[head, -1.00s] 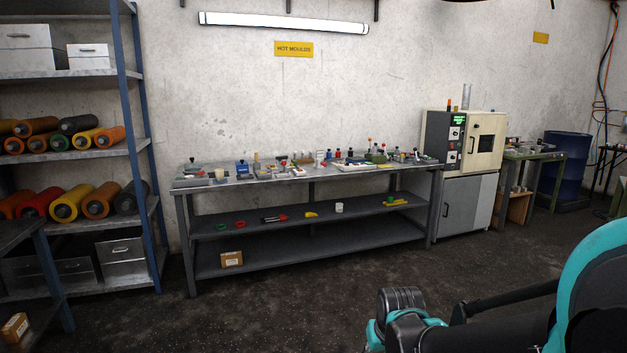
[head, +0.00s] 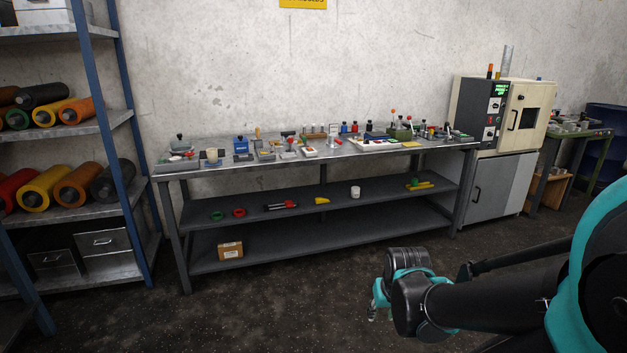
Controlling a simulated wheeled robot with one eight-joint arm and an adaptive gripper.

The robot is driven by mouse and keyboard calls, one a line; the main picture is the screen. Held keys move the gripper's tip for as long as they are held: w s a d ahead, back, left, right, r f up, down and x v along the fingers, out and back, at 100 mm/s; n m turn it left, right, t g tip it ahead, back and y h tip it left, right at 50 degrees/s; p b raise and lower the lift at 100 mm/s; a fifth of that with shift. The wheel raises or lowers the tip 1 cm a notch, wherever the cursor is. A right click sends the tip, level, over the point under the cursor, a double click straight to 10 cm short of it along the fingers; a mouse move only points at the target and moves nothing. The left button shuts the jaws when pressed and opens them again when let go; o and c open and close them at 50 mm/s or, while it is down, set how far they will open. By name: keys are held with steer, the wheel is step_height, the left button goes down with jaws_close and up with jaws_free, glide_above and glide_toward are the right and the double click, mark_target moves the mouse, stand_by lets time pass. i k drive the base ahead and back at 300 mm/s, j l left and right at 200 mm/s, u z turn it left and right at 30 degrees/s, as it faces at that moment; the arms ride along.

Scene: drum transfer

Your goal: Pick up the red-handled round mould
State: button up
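The workbench (head: 225,180) stands against the wall, with many small items on its top. A small item with a red knob (head: 290,141) stands left of the middle of the top, and a red-tipped upright part (head: 393,111) stands further right. Both are too small for me to tell which, if either, is the red-handled round mould. My arm reaches in from the lower right. The end of my gripper (head: 372,313) shows small and partly hidden behind my wrist, over the floor in front of the bench and apart from it. I cannot make out its fingers.
The bench's middle shelf holds a red ring (head: 239,212), a green ring (head: 217,216) and a red-and-black tool (head: 281,205). A cardboard box (head: 230,250) sits on the bottom shelf. A roll rack (head: 137,160) stands left, an oven cabinet (head: 500,115) right. The floor before the bench is clear.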

mark_target(334, 142)
steer(key=i, duration=1.95)
